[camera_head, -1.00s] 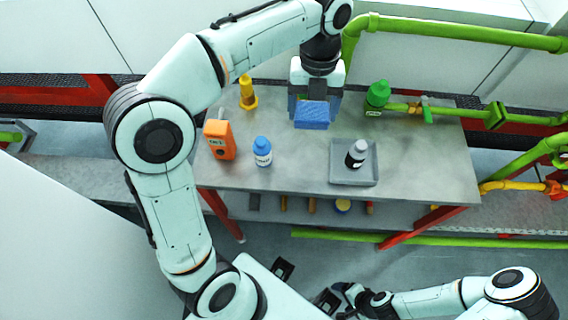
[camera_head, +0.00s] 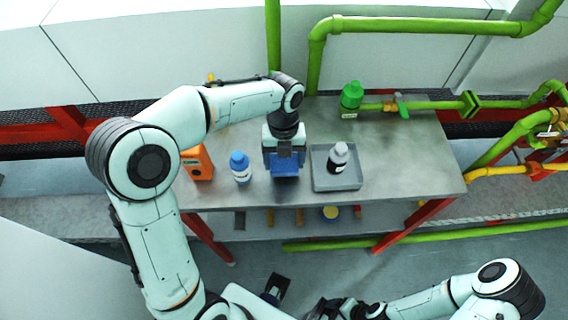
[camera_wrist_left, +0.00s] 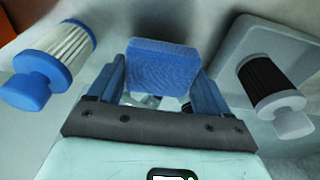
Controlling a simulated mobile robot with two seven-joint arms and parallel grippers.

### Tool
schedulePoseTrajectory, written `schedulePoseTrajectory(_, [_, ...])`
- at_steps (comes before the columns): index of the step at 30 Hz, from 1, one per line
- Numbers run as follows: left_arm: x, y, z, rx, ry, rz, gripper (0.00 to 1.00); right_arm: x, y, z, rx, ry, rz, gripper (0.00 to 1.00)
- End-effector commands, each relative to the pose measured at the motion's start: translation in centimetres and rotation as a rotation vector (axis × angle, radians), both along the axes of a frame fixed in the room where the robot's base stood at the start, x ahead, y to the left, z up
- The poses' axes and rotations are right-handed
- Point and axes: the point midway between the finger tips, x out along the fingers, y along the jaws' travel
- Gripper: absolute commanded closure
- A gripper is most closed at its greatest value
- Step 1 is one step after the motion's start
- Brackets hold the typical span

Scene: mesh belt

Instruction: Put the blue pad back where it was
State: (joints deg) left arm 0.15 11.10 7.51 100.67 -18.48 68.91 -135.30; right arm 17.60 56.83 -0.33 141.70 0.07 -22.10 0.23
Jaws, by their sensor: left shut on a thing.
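The blue pad (camera_head: 285,168) is between the fingers of my left gripper (camera_head: 284,160), which is shut on it. In the left wrist view the pad (camera_wrist_left: 162,66) spans the gap between the two blue fingers (camera_wrist_left: 160,88). I cannot tell whether its underside touches the table. My right gripper (camera_head: 325,307) is low at the bottom edge of the head view, away from the table, and its jaws are unclear.
An orange box (camera_head: 197,163) is at the left end of the table (camera_head: 410,165). The table's right part is clear.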

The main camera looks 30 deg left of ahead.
Motion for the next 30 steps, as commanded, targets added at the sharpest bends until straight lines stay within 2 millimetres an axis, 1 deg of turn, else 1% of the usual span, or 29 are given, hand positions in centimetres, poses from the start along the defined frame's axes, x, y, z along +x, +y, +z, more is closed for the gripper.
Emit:
schedulePoseTrajectory(1, [-0.1,0.0,-1.0,0.000,0.004,0.001,0.50,-0.1,0.0,-0.2,0.000,0.001,0.000,0.21])
schedulePoseTrajectory(5, [-0.1,0.0,-2.5,0.001,0.003,0.000,0.50,-0.2,0.0,-0.4,0.000,0.002,0.000,0.21])
schedulePoseTrajectory(17, [0.0,0.0,-3.0,0.000,0.000,0.000,0.50,-0.2,0.0,-0.6,0.000,0.002,0.000,0.21])
schedulePoseTrajectory(18, [0.0,0.0,-3.0,0.000,0.000,0.000,0.18,-0.2,0.0,-0.6,0.000,0.002,0.000,0.21])
schedulePoseTrajectory(20, [0.0,0.0,-3.0,0.001,-0.001,0.000,0.00,-0.2,0.0,-0.5,0.000,0.002,0.000,0.21])
schedulePoseTrajectory(26, [0.0,0.0,-2.9,0.000,0.000,0.000,0.00,-0.2,0.0,-0.5,0.000,0.002,0.000,0.21])
schedulePoseTrajectory(30, [0.1,0.1,-2.1,0.000,-0.002,0.001,0.00,-0.1,0.0,-0.2,0.000,0.001,0.000,0.21])
